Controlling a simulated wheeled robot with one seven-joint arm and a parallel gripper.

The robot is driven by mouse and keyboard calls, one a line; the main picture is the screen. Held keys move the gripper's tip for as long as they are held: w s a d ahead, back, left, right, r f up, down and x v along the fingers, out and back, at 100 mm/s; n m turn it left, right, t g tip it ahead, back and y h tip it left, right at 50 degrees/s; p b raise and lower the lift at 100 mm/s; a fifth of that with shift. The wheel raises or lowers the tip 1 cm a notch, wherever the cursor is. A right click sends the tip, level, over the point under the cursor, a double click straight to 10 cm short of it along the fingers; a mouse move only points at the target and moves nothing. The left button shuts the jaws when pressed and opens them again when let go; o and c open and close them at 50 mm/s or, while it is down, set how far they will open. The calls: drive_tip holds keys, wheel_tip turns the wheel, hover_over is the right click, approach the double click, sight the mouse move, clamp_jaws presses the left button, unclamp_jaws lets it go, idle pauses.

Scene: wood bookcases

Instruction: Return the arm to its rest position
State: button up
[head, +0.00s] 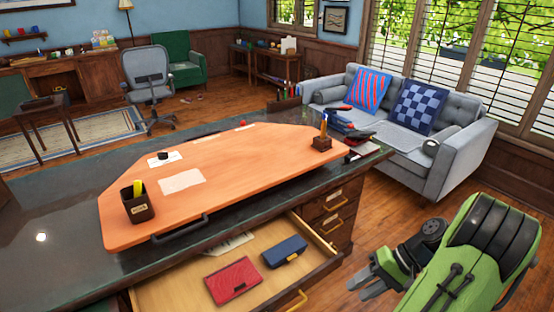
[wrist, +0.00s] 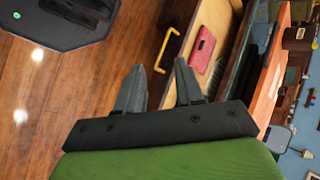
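My green arm is at the lower right of the head view, bent beside the desk. My gripper (head: 359,288) is right of the open drawer and apart from it, over the wood floor. In the wrist view my gripper (wrist: 160,66) has its two grey fingers spread, with nothing between them. The arm's lower links are partly out of the frame.
The desk (head: 60,235) has an open drawer (head: 180,296) holding a red case (head: 233,281) and a blue case (head: 284,252). The drawer also shows in the wrist view with its yellow handle (wrist: 167,48). A grey sofa (head: 470,150) stands behind my arm. Floor between is clear.

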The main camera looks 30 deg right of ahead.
drive_tip(key=w+a+r+n+g+h+p, duration=0.2)
drive_tip(key=w+a+r+n+g+h, duration=0.1)
drive_tip(key=w+a+r, duration=0.45)
drive_tip(key=s+a+r+n+t+h+p, duration=0.2)
drive_tip(key=s+a+r+n, duration=0.1)
drive_tip(key=a+r, duration=0.5)
drive_tip(key=s+a+r+n+t+h+p, duration=0.2)
drive_tip(key=s+a+r, duration=0.3)
drive_tip(key=a+r, duration=0.3)
drive_tip(key=shift+a+r+n+t+h+p, duration=0.3)
drive_tip(key=shift+a+r+n+p, duration=0.1)
drive_tip(key=shift+a+p, duration=0.3)
drive_tip(key=shift+a, duration=0.1)
